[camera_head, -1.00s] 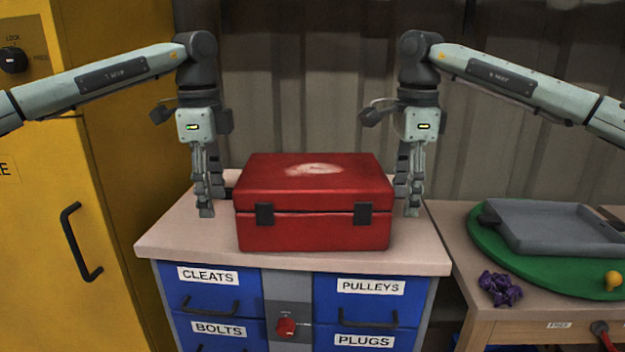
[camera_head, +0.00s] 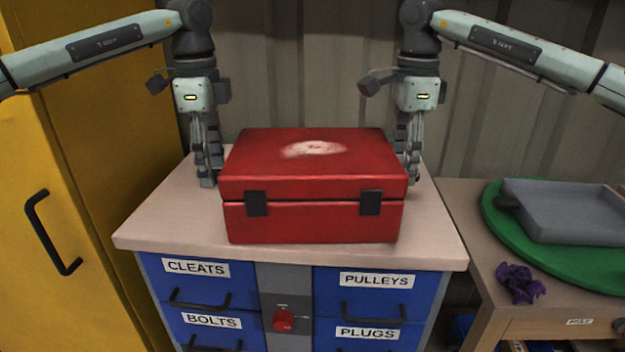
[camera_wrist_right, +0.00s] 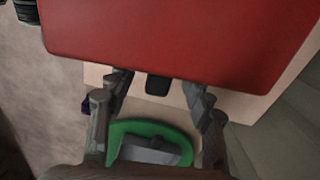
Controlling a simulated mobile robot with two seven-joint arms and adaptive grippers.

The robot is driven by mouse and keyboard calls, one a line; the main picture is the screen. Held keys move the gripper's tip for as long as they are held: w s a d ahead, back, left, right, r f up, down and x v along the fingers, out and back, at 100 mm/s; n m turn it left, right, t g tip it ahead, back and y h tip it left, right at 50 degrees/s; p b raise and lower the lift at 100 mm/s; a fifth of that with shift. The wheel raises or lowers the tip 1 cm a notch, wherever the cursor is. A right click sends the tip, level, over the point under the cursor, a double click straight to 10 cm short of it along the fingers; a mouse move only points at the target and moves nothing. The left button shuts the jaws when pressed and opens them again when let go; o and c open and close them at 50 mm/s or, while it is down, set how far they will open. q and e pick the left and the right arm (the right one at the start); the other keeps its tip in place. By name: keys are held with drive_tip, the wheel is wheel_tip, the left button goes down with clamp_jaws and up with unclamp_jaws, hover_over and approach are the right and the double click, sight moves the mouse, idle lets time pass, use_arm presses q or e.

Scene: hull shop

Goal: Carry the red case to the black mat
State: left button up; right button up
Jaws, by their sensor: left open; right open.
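The red case (camera_head: 313,185) stands upright on the top of a drawer cabinet, its two dark latches facing me and a pale worn patch on its lid. My left gripper (camera_head: 207,178) points down close beside the case's left side, open. My right gripper (camera_head: 414,175) points down close by its right side, partly hidden behind it, open. In the right wrist view, the open right fingers (camera_wrist_right: 157,84) are on both sides of a dark handle-like piece at the edge of the red case (camera_wrist_right: 175,40). I cannot tell whether they touch it. No black mat shows.
The cabinet top (camera_head: 160,220) is bare around the case. A yellow locker (camera_head: 70,190) stands close on the left. At right, a lower bench holds a green round mat (camera_head: 497,218), a grey tray (camera_head: 565,212) and a crumpled purple cloth (camera_head: 520,283). A corrugated wall is behind.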

use_arm(q)
wheel_tip(320, 180, down, 6)
use_arm(e)
wheel_tip(320, 180, down, 6)
use_arm(q)
clamp_jaws()
use_arm(e)
clamp_jaws()
use_arm(q)
drive_tip(key=shift+w+r, duration=0.1)
use_arm(e)
drive_tip(key=shift+r, duration=0.15)
